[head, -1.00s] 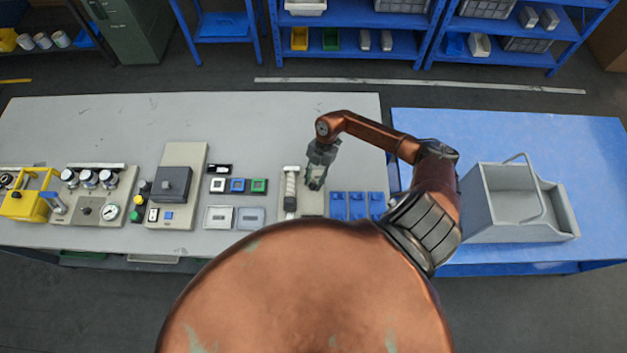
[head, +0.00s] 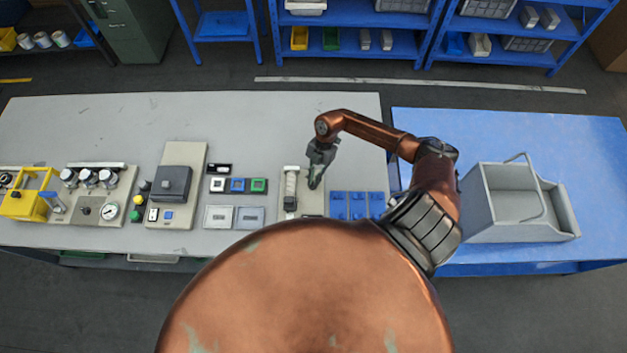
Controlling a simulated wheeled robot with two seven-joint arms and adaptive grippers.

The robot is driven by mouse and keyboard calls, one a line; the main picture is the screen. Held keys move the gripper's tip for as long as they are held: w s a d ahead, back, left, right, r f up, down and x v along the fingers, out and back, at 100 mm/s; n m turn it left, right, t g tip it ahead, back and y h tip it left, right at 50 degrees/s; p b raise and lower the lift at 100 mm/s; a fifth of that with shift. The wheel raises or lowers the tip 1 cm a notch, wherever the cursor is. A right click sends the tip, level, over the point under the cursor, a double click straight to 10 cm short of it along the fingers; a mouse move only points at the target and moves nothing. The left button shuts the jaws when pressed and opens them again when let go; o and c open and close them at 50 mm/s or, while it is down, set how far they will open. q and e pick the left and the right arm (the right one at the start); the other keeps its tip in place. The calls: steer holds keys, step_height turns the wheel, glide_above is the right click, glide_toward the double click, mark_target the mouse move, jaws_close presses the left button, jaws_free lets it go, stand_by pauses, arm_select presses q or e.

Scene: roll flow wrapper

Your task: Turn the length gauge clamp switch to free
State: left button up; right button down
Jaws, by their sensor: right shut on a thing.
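The length gauge (head: 290,190) is a beige panel with a pale ribbed cylinder standing along its left side. My right gripper (head: 314,184) points down over the right part of this panel, beside the cylinder. Its fingers are shut on a small part there, which I take to be the clamp switch. The fingers hide the switch, so its setting cannot be read. My left gripper is not in view.
Blue blocks (head: 338,206) lie just right of the panel. Framed square buttons (head: 237,185) and two flat plates (head: 219,217) lie to its left. A grey open bin (head: 475,205) stands on the blue table. The grey table behind the panel is clear.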

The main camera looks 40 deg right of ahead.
steer(key=shift+w+f+n+g+b, duration=0.15)
steer(key=shift+n+g+b, duration=0.25)
steer(key=shift+n+b, duration=0.6)
steer(key=n+g+h+b, duration=0.1)
steer(key=n, duration=0.3)
steer(key=shift+w+a+b, duration=0.1)
steer(key=shift+b, duration=0.3)
steer(key=n+h+b, duration=0.1)
steer(key=n, duration=0.2)
steer(key=shift+a+g+b, duration=0.1)
steer(key=shift+g+b, duration=0.2)
steer(key=shift+b, duration=0.1)
steer(key=shift+a+n+g+h+b, duration=0.1)
steer(key=shift+n+g+h+b, duration=0.35)
steer(key=shift+n, duration=0.75)
steer(key=shift+t+h, duration=0.25)
steer(key=c, duration=2)
jaws_free()
steer(key=v, duration=1.2)
steer(key=shift+w, duration=0.1)
